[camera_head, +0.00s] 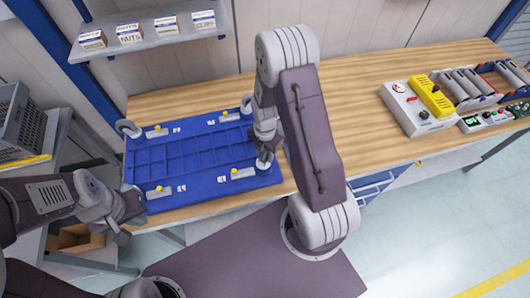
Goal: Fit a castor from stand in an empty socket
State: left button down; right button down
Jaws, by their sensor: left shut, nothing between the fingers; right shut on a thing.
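A blue dolly frame (195,149) lies on the wooden workbench, with pale plates and yellow knobs near its corners. A grey castor wheel (127,129) is at its far left corner. My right gripper (264,152) is over the frame's right end, shut on what looks like a castor (264,162), close to the near right corner. My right arm hides part of that end, so I cannot tell whether the castor touches a socket. My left gripper (133,212) is shut and empty by the near left corner. I cannot clearly make out the castor stand.
A grey and yellow device (412,108) and racks of grey cylinders (468,84) stand on the bench's right part. A shelf with small boxes (150,38) hangs behind the frame. A grey crate (20,125) is at left. Bare bench (355,125) lies right of my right arm.

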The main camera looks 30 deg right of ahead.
jog(key=shift+f, duration=0.5)
dwell(0.4)
jog(key=c, duration=0.9)
grip_release()
jog(key=shift+r, duration=0.1)
jog(key=shift+r+b, duration=0.25)
jog(key=shift+b, duration=0.1)
notch_tip(320, 180, up, 9)
jog(key=shift+s+f+b, duration=0.1)
jog(key=shift+f+b, duration=0.1)
jog(key=shift+b, duration=0.4)
jog(key=shift+f, duration=0.15)
